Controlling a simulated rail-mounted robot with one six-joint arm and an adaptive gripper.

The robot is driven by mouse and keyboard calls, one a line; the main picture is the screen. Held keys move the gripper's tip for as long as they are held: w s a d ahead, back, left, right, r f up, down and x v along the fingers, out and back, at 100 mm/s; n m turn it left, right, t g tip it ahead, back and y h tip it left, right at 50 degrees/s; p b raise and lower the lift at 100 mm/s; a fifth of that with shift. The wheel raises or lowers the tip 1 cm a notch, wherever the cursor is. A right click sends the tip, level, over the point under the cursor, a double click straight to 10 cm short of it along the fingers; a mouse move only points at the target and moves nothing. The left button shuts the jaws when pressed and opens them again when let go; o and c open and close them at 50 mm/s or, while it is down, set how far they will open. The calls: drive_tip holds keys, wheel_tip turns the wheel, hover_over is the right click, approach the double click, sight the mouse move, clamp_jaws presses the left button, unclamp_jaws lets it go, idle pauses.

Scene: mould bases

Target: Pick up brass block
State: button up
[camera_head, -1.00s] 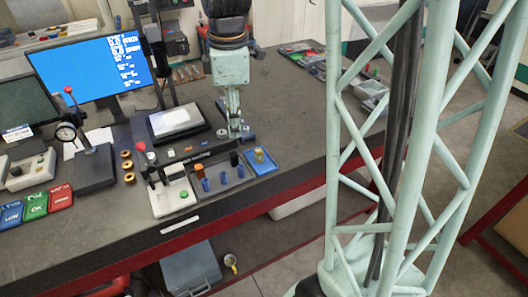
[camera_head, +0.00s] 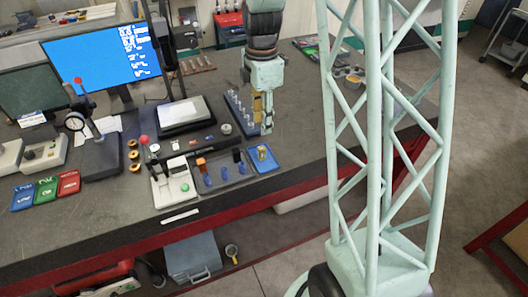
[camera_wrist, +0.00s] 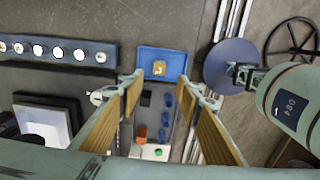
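The brass block (camera_head: 262,152) is a small yellow piece in the blue tray (camera_head: 268,169) at the right end of the row of trays. In the wrist view the brass block (camera_wrist: 159,68) lies in the blue tray (camera_wrist: 145,55), just beyond the gap between my fingertips. My gripper (camera_head: 264,126) hangs over the bench, above and slightly behind the blue tray. In the wrist view my gripper (camera_wrist: 160,88) has its two tan-padded fingers wide apart with nothing between them. The block's underside is hidden.
A grey tray with blue and dark pieces (camera_head: 222,174) and a white fixture (camera_head: 172,184) stand left of the blue tray. A rack with several round parts (camera_wrist: 57,52) is behind it. The bench's red front edge (camera_head: 262,195) is close in front.

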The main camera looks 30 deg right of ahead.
sight(262, 148)
drive_tip(key=shift+f, duration=0.15)
drive_tip(key=shift+f, duration=4.15)
drive_tip(key=shift+f, duration=0.1)
drive_tip(key=shift+a+f+p, duration=0.15)
drive_tip(key=shift+f+p, duration=0.2)
drive_tip(key=shift+f, duration=2.15)
clamp_jaws()
drive_tip(key=shift+w+r, duration=0.1)
drive_tip(key=shift+r, duration=0.05)
